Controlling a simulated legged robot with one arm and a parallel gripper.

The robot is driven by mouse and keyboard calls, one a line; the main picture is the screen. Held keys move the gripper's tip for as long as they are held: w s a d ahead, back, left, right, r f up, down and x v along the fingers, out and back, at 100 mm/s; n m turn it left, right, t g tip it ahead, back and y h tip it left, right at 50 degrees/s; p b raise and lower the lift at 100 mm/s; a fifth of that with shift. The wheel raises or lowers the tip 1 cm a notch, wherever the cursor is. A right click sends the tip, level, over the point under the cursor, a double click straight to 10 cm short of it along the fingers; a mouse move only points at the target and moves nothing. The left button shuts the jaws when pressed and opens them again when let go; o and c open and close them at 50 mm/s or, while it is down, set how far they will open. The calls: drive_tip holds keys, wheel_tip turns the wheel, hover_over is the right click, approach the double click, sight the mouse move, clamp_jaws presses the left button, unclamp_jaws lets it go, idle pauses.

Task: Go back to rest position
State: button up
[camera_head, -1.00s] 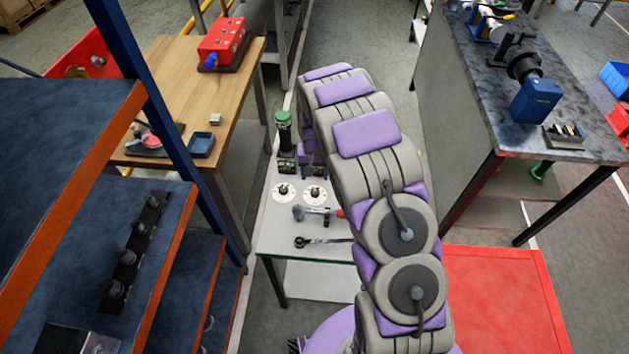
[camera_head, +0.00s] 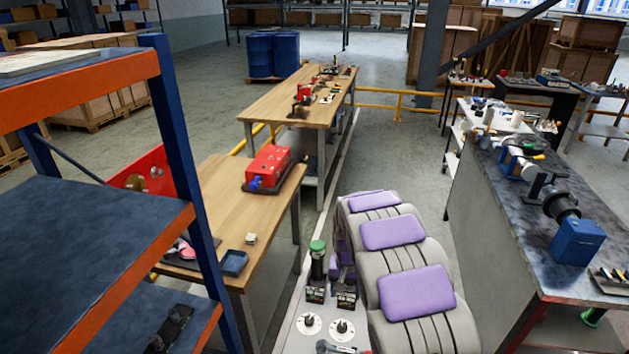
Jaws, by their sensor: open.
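My grey and purple arm rises from the bottom of the head view, right of centre. Its far end is folded behind the upper links, with small purple parts showing at its left edge beside the small white table (camera_head: 297,335). My gripper is not visible; the arm hides that area or it lies outside the view. On the white table stand a green-capped dark cylinder (camera_head: 318,262), two dark boxes (camera_head: 315,294) and two white discs with dark knobs (camera_head: 309,323). A tool at the bottom edge is partly cut off.
A blue and orange shelf (camera_head: 95,222) stands close on the left. A wooden table (camera_head: 222,190) with a red box (camera_head: 268,167) lies behind it. A dark-topped bench (camera_head: 515,220) with a blue block (camera_head: 577,241) stands right. Open floor and blue barrels (camera_head: 273,55) lie beyond.

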drive_tip(key=s+r+n+g, duration=0.1)
drive_tip(key=s+r, duration=0.8)
drive_tip(key=s, duration=0.5)
drive_tip(key=s+r, duration=1)
drive_tip(key=s, duration=0.4)
drive_tip(key=s+n, duration=0.1)
drive_tip(key=s, duration=1.3)
drive_tip(key=shift+s+n+g, duration=0.15)
drive_tip(key=shift+n+g, duration=0.15)
drive_tip(key=shift+g, duration=0.1)
